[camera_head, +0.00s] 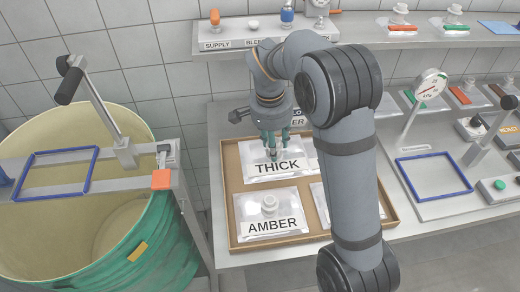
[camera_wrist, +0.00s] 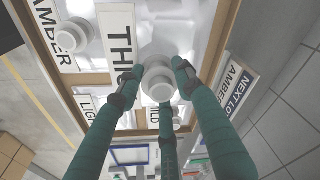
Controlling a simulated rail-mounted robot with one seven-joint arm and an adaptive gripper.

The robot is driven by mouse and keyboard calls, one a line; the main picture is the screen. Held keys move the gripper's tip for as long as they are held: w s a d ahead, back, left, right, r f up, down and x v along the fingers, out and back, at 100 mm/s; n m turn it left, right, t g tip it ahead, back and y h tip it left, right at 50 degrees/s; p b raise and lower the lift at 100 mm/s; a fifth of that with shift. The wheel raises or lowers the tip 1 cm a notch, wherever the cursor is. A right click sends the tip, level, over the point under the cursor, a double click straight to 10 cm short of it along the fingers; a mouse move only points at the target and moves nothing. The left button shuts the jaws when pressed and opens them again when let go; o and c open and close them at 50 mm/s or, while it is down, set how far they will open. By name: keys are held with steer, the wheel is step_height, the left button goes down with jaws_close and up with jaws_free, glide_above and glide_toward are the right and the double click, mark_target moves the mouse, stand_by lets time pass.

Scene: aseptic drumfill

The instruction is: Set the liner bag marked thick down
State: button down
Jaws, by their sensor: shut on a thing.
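The liner bag marked THICK (camera_head: 278,168) is a clear, flat bag with a white label and a white round cap. It is at the back left of the shallow brown tray (camera_head: 233,205) in the head view. My gripper (camera_head: 272,143) points down over it. In the wrist view its green fingers (camera_wrist: 155,82) are closed around the bag's white cap (camera_wrist: 157,76), and part of the THICK label (camera_wrist: 117,48) shows beside them. I cannot tell whether the bag touches the tray floor or hangs just above it.
The bag marked AMBER (camera_head: 270,214) lies in front in the tray. My arm hides much of the tray's right side. A green-sided drum (camera_head: 150,245) with a blue frame (camera_head: 58,170) stands left. A gauge (camera_head: 430,86) and another blue frame (camera_head: 433,177) stand right.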

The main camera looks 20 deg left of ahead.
mark_target(260, 142)
steer(key=w+a+f, duration=0.1)
steer(key=w+a+f+p, duration=0.1)
steer(key=a, duration=0.1)
steer(key=w+a+f+p, duration=0.1)
steer(key=a, duration=0.1)
steer(key=shift+w+f, duration=0.25)
steer(key=shift+f+p, duration=0.45)
steer(key=shift+f, duration=1.6)
steer(key=shift+f, duration=0.15)
steer(key=c, duration=1.2)
jaws_free()
steer(key=r, duration=0.4)
steer(key=s+r+b, duration=0.1)
steer(key=r, duration=0.7)
steer(key=shift+s+a+r, duration=0.1)
steer(key=shift+s+a, duration=0.25)
steer(key=shift+s, duration=0.05)
